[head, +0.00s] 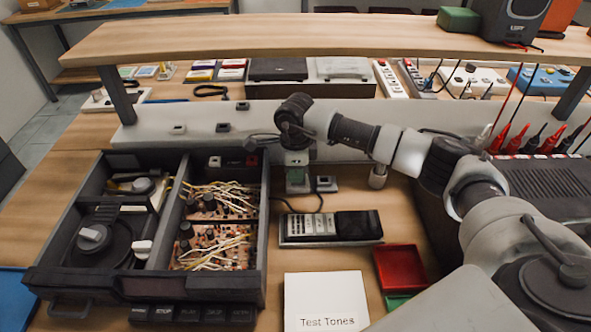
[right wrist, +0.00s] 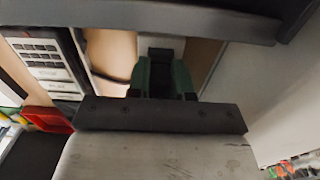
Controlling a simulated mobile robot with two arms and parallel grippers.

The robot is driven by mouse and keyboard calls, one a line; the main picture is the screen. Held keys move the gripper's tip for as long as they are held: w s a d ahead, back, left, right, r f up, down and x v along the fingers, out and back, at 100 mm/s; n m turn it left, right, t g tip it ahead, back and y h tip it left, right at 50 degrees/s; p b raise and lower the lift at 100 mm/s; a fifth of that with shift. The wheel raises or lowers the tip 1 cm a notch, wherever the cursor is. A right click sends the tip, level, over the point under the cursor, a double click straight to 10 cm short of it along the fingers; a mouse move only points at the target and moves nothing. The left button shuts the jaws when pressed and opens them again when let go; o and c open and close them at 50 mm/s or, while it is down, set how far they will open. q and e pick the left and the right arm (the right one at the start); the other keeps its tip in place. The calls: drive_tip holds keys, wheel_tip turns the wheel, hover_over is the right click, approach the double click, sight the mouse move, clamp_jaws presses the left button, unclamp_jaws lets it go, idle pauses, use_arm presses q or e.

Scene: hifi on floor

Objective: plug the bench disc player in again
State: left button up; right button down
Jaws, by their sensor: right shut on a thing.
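The disc player (head: 150,283), a dark unit with its top open, stands at the left in the head view. Its disc mechanism and circuit boards with yellow wires show. My right gripper (head: 298,181), with green fingers, is low in front of the pale back panel (head: 350,160), right of the player. In the right wrist view its fingers (right wrist: 164,78) are shut on a small dark piece, mostly hidden; I cannot tell if it is a plug. A small grey connector block (head: 326,184) sits just right of the gripper, with a black cord by it. My left gripper is out of view.
A remote-like keypad device (head: 330,228) lies in front of the gripper. A white "Test Tones" card (head: 325,302) and a red tray (head: 398,267) are nearer. A wooden shelf (head: 300,42) spans above. Red and black test leads (head: 520,138) stand at the right.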

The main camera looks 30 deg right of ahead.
drive_tip(key=c, duration=0.9)
unclamp_jaws()
drive_tip(key=shift+c, duration=0.2)
drive_tip(key=shift+r, duration=0.1)
wheel_tip(320, 180, up, 10)
drive_tip(key=shift+r+b, duration=0.1)
drive_tip(key=shift+b, duration=0.45)
drive_tip(key=shift+r+p, duration=1.65)
drive_tip(key=shift+r, duration=1.1)
